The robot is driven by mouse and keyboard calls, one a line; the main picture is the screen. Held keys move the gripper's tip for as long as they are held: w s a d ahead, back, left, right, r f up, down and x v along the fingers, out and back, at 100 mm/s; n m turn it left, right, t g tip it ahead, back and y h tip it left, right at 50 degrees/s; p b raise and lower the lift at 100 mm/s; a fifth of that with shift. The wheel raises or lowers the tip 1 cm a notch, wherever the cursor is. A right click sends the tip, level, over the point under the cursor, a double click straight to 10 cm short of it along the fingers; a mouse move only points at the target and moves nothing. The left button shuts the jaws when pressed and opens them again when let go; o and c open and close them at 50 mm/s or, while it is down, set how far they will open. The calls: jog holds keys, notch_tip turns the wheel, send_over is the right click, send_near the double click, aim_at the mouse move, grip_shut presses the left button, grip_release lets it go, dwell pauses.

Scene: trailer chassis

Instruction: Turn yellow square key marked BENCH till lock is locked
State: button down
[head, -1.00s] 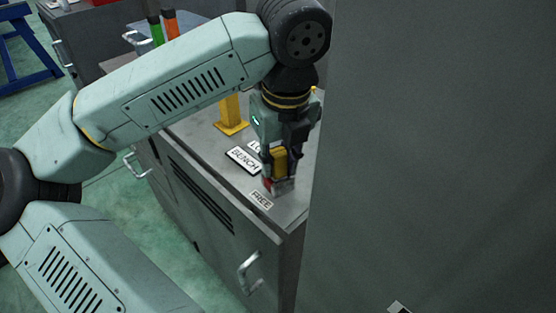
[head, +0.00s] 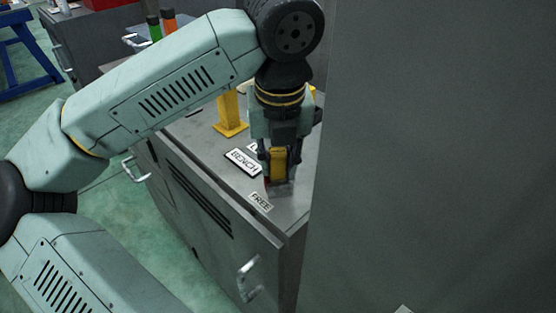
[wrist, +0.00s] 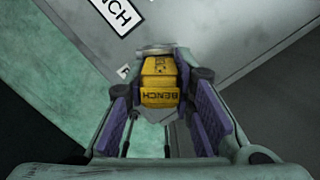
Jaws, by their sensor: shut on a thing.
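The yellow square key (head: 278,163) stands upright at the bench corner, and the wrist view shows its yellow block marked BENCH (wrist: 160,97). My gripper (head: 279,160) points down at it, with purple-padded fingers on both sides of the key in the wrist view (wrist: 160,110). It is shut on the key. The lock under the key is mostly hidden; a grey base with a bit of red shows at its foot. A BENCH label (head: 243,162) and a FREE label (head: 260,201) lie on the grey top. Another label behind my gripper is mostly covered.
The grey cabinet top (head: 205,150) carries a yellow post (head: 230,112) behind the key. A tall grey panel (head: 430,150) stands close on the right. A door handle (head: 250,277) sticks out at the front. Green and orange cylinders stand at the back.

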jog(key=m, duration=0.2)
jog(key=shift+m+b, duration=0.35)
jog(key=shift+m, duration=0.05)
jog(key=c, duration=1.3)
grip_release()
jog(key=shift+r, duration=0.1)
